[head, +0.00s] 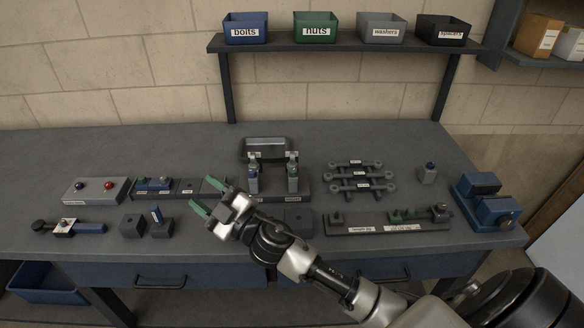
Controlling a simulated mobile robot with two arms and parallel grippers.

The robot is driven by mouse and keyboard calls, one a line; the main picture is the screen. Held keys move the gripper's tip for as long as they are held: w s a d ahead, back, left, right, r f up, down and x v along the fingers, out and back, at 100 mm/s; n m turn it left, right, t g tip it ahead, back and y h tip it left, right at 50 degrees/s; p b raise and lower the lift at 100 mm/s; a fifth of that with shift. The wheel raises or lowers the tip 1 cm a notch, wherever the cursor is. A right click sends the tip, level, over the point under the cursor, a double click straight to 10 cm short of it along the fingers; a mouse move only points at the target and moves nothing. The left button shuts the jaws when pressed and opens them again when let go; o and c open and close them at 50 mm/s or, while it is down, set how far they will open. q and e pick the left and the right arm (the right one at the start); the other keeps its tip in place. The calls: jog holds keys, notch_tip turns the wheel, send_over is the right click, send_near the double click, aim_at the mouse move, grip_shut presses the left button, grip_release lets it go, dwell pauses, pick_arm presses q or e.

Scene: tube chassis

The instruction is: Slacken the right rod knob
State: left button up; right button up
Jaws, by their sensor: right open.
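A dark stand with two short upright grey posts sits in the middle of the bench, with a silver block (266,147) behind it. The right post (293,183) carries a small coloured knob (293,170) near its top; its exact shape is too small to tell. The left post (252,184) carries a similar small knob, bluish in colour. My right gripper (208,198) has green fingertips spread apart with nothing between them. It is to the left of the stand and in front of it, apart from both posts. My left gripper is not in view.
Grey linked rods (361,176) and a long fixture strip (390,222) lie to the right. A blue vise (487,203) stands at the right edge. A button box (95,190) and small blocks are at left. Labelled bins (315,29) fill the shelf behind.

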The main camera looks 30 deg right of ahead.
jog(key=w+a+r+n+g+y, duration=0.2)
jog(key=a+n+g+y, duration=0.2)
jog(key=n+g+y, duration=0.4)
jog(key=n+g+h, duration=0.2)
jog(key=g+h, duration=1)
jog(key=h, duration=0.4)
send_near(292, 171)
notch_tip(292, 171, down, 9)
jog(key=shift+s+a+f+p, duration=0.1)
jog(key=shift+s+f+p, duration=0.05)
jog(key=shift+p, duration=0.95)
jog(key=c, duration=0.9)
